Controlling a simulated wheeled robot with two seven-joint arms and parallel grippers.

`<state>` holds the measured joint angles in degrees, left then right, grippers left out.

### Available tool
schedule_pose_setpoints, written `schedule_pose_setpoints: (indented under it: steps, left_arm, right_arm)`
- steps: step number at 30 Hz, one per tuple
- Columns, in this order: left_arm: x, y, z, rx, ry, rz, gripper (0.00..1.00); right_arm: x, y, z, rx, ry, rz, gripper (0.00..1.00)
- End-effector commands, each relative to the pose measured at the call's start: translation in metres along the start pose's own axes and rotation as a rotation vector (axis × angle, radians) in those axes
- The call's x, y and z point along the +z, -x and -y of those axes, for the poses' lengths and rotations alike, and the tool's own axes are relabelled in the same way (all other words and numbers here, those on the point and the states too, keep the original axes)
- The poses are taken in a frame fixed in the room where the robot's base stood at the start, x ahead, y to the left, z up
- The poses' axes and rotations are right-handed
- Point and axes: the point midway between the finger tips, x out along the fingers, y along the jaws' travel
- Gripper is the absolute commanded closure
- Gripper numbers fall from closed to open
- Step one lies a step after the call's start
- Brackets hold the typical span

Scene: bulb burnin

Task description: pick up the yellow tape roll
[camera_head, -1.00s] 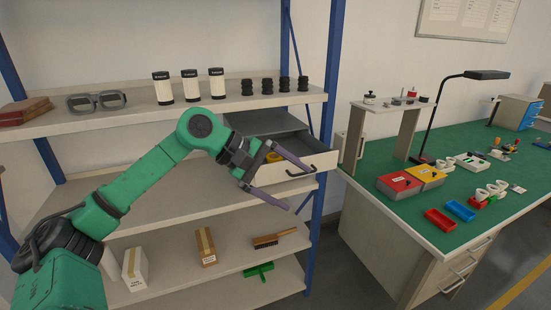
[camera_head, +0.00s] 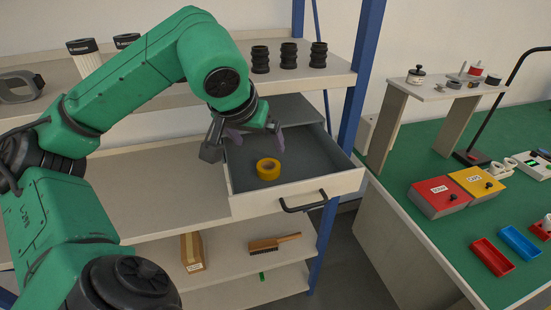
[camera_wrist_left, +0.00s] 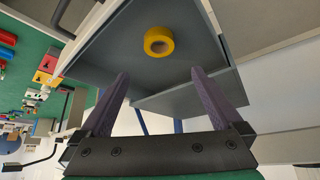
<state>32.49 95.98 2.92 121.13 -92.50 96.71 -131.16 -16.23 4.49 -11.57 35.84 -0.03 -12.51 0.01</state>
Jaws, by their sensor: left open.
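The yellow tape roll (camera_head: 268,168) lies flat in the open drawer (camera_head: 335,184), on its grey floor. It also shows in the left wrist view (camera_wrist_left: 158,41), beyond the fingertips and roughly between their lines. My left gripper (camera_head: 257,140) is above the drawer, just behind the roll in the head view. Its two purple fingers (camera_wrist_left: 162,82) are spread apart with nothing between them. The roll is apart from the fingers. My right gripper is not in view.
The drawer has raised walls and a dark front handle (camera_head: 303,203). The shelf above (camera_head: 215,85) carries several black ribbed parts (camera_head: 289,55). A blue rack post (camera_head: 362,75) stands right of the drawer. The green workbench (camera_head: 400,240) holds boxes and trays.

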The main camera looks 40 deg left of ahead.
Motion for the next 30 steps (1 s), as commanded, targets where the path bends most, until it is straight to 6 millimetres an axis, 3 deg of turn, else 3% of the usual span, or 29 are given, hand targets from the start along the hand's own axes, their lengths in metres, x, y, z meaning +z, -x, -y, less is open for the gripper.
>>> schedule_pose_setpoints:
  steps: [3, 8, 18, 26, 30]
  left_arm:
    - [0.004, -0.036, -0.001, 0.004, -0.001, 0.005, 0.0]
    - [0.002, -0.069, -0.001, 0.002, 0.001, 0.004, 0.0]
    - [0.001, -0.121, -0.001, 0.003, 0.002, 0.004, 0.0]
    - [0.002, -0.129, -0.001, 0.002, 0.001, 0.002, 0.0]
    - [0.002, -0.129, -0.001, 0.002, 0.001, 0.002, 0.54]
  right_arm:
    - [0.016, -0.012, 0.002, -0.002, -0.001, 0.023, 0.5]
    - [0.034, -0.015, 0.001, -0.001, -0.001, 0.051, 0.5]
    - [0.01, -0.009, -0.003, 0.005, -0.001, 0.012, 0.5]
    - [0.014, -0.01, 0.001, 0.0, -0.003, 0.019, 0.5]
    - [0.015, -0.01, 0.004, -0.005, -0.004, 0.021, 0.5]
